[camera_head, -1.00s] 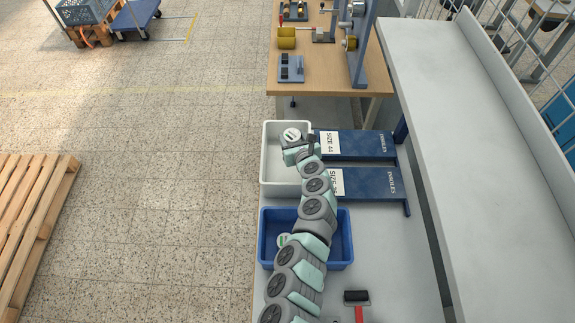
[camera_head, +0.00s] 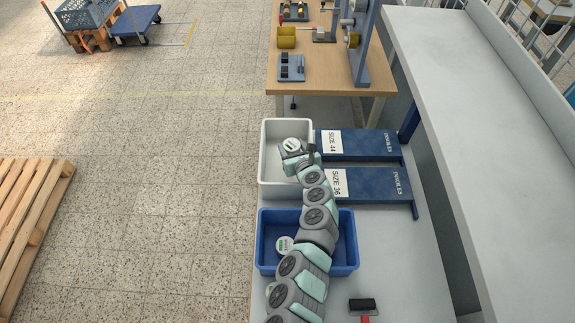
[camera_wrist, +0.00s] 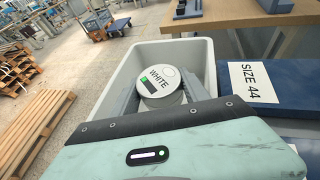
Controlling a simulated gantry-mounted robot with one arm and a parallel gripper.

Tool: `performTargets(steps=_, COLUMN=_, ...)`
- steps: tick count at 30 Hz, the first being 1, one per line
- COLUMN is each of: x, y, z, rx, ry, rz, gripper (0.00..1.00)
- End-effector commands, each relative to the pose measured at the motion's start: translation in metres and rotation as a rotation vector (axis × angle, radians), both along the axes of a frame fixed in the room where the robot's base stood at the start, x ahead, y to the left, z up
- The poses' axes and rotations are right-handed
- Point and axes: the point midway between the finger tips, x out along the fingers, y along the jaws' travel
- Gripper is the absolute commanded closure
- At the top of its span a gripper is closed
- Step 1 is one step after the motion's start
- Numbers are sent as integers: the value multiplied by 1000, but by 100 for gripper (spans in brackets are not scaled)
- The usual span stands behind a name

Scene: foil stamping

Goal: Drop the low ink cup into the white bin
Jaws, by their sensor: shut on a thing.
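My gripper (camera_wrist: 159,95) is shut on a round ink cup (camera_wrist: 160,80), with one finger on each side of it. The cup's pale lid reads "WHITE" and bears a dark and green mark. The cup is over the white bin (camera_wrist: 123,82) in the wrist view. In the head view the held cup (camera_head: 292,145) shows at the end of my arm, above the white bin (camera_head: 268,165). The cup's underside and the bin's floor below it are hidden.
A blue bin (camera_head: 263,250) in front of the white bin holds another round cup (camera_head: 284,244), partly behind my arm. Blue insole boxes labelled SIZE 44 (camera_head: 365,144) and SIZE 36 (camera_head: 375,184) lie to the right. A red-handled tool (camera_head: 362,305) lies at the front.

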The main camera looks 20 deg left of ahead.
Motion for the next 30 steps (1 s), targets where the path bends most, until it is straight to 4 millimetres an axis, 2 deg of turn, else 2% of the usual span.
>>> performTargets(steps=4, x=0, y=0, z=2, rx=1, ry=-1, rz=0, gripper=99)
performTargets(steps=5, x=0, y=0, z=2, rx=1, ry=-1, rz=0, gripper=45)
performTargets(steps=12, x=0, y=0, z=1, rx=0, ry=0, rz=0, gripper=26)
performTargets(steps=14, x=0, y=0, z=1, rx=0, ry=0, rz=1, gripper=21)
performTargets(steps=23, x=-1, y=0, z=1, rx=0, ry=0, rz=0, gripper=21)
performTargets(steps=30, x=-11, y=-9, z=10, rx=3, ry=-3, rz=0, gripper=21)
